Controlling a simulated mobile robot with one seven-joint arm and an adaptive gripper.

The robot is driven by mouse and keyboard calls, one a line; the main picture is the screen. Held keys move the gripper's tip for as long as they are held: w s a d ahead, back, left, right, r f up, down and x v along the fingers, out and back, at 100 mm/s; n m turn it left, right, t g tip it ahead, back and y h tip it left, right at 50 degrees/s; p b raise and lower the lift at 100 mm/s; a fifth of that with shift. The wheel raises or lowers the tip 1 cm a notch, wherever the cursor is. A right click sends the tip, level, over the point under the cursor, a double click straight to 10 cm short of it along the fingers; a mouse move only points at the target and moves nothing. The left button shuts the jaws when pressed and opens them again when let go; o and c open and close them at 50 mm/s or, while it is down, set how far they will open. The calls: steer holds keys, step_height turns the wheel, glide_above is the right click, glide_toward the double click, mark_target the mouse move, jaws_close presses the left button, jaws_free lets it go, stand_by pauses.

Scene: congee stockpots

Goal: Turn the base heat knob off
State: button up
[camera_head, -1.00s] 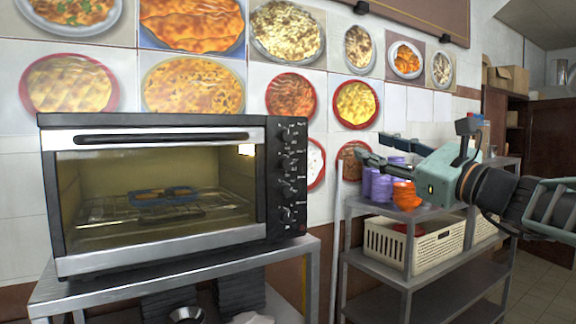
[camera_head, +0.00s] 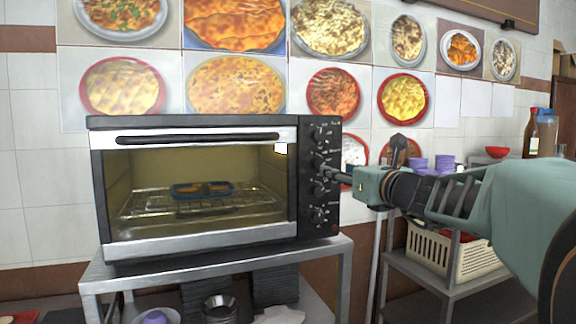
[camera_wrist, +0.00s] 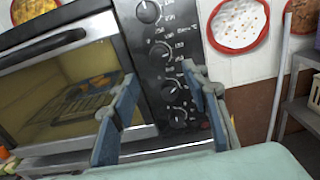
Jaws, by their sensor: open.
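The black toaster oven (camera_head: 195,122) stands on a metal stand, with a column of dark knobs on its right-hand panel. In the wrist view I see the top knob (camera_wrist: 148,12), the second knob (camera_wrist: 162,52), the third knob (camera_wrist: 173,90) and the bottom knob (camera_wrist: 178,117). Their labels are too small to read, so I cannot tell which is the base heat knob. My gripper (camera_wrist: 160,73) is open and empty. Its fingers appear on either side of the lower knobs; contact is unclear. In the head view my gripper (camera_head: 330,173) points left at the panel's middle, partly covering it.
Behind the glass door, a blue tray (camera_head: 202,189) sits on a wire rack inside the lit oven. A metal shelf (camera_head: 440,290) with a white basket (camera_head: 480,257) stands to the right. A pale pole (camera_head: 376,255) stands between stand and shelf.

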mark_target(318, 164)
steer(key=p+x, duration=0.1)
steer(key=x, duration=0.8)
steer(key=shift+s+f, duration=0.1)
jaws_close()
steer(key=shift+f+n+b, duration=0.1)
steer(key=shift+n+b, duration=0.2)
steer(key=shift+b, duration=0.15)
steer(key=shift+d+n+b, duration=0.1)
steer(key=shift+n+b, duration=6.7)
steer(key=shift+n, duration=0.9)
